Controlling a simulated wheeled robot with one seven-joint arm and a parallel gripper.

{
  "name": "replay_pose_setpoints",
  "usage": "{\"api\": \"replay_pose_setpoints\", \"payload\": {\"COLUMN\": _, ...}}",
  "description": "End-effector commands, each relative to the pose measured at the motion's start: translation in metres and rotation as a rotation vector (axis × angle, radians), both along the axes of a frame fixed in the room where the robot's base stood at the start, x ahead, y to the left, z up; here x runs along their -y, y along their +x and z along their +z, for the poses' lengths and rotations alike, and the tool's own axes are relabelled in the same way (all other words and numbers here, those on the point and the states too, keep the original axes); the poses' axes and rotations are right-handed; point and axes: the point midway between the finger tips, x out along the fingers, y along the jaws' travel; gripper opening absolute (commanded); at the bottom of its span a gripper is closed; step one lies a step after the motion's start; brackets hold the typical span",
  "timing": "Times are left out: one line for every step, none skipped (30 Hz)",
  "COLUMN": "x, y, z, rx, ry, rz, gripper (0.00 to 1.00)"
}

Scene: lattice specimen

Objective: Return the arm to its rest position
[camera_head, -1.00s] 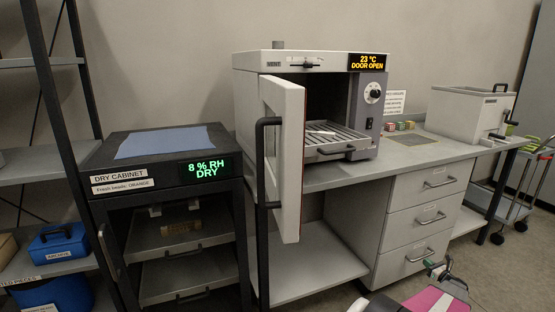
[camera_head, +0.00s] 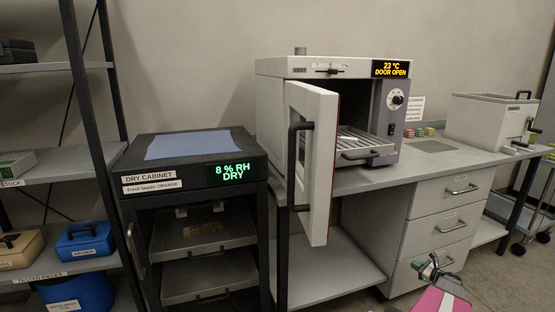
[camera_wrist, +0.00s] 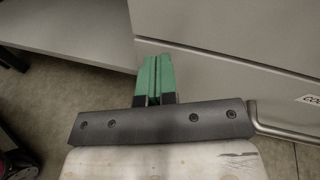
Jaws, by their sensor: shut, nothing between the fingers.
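My gripper (camera_head: 429,267) shows low at the right in the head view, in front of the drawer unit, with part of my pink arm below it. It is apart from everything around it. In the wrist view its green fingers (camera_wrist: 155,78) are together with nothing between them. A grey drawer front and bare floor lie beyond the fingers.
The oven (camera_head: 335,68) on the bench has its door (camera_head: 318,160) swung open toward me, and its rack (camera_head: 362,150) juts out. The dry cabinet (camera_head: 195,150) stands left of it. Drawers (camera_head: 440,222) with handles are close to my gripper. A shelf rack (camera_head: 55,165) stands far left.

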Motion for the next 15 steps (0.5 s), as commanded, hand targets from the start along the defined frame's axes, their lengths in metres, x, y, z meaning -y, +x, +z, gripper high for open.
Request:
{"api": "replay_pose_setpoints", "payload": {"x": -0.026, "y": 0.0, "z": 0.01, "rx": -0.006, "ry": -0.042, "rz": 0.044, "gripper": 0.0}}
{"api": "replay_pose_setpoints", "payload": {"x": -0.04, "y": 0.001, "z": 0.014, "rx": -0.01, "ry": -0.071, "rz": 0.073, "gripper": 0.0}}
{"api": "replay_pose_setpoints", "payload": {"x": -0.06, "y": 0.002, "z": 0.02, "rx": -0.016, "ry": -0.116, "rz": 0.115, "gripper": 0.0}}
{"api": "replay_pose_setpoints", "payload": {"x": -0.077, "y": 0.002, "z": 0.024, "rx": -0.02, "ry": -0.151, "rz": 0.151, "gripper": 0.0}}
{"api": "replay_pose_setpoints", "payload": {"x": -0.094, "y": 0.001, "z": 0.028, "rx": -0.024, "ry": -0.19, "rz": 0.19, "gripper": 0.0}}
{"api": "replay_pose_setpoints", "payload": {"x": -0.119, "y": 0.0, "z": 0.034, "rx": -0.029, "ry": -0.246, "rz": 0.244, "gripper": 0.0}}
{"api": "replay_pose_setpoints", "payload": {"x": -0.137, "y": -0.001, "z": 0.039, "rx": -0.03, "ry": -0.289, "rz": 0.287, "gripper": 0.0}}
{"api": "replay_pose_setpoints", "payload": {"x": -0.154, "y": -0.003, "z": 0.044, "rx": -0.031, "ry": -0.33, "rz": 0.329, "gripper": 0.0}}
{"api": "replay_pose_setpoints", "payload": {"x": -0.177, "y": -0.006, "z": 0.049, "rx": -0.031, "ry": -0.386, "rz": 0.386, "gripper": 0.0}}
{"api": "replay_pose_setpoints", "payload": {"x": -0.193, "y": -0.009, "z": 0.053, "rx": -0.031, "ry": -0.428, "rz": 0.43, "gripper": 0.0}}
{"api": "replay_pose_setpoints", "payload": {"x": -0.209, "y": -0.012, "z": 0.057, "rx": -0.03, "ry": -0.469, "rz": 0.472, "gripper": 0.0}}
{"api": "replay_pose_setpoints", "payload": {"x": -0.23, "y": -0.017, "z": 0.063, "rx": -0.026, "ry": -0.523, "rz": 0.531, "gripper": 0.0}}
{"api": "replay_pose_setpoints", "payload": {"x": -0.245, "y": -0.021, "z": 0.067, "rx": -0.024, "ry": -0.565, "rz": 0.574, "gripper": 0.0}}
{"api": "replay_pose_setpoints", "payload": {"x": -0.26, "y": -0.026, "z": 0.071, "rx": -0.02, "ry": -0.607, "rz": 0.618, "gripper": 0.0}}
{"api": "replay_pose_setpoints", "payload": {"x": -0.279, "y": -0.033, "z": 0.077, "rx": -0.014, "ry": -0.66, "rz": 0.677, "gripper": 0.0}}
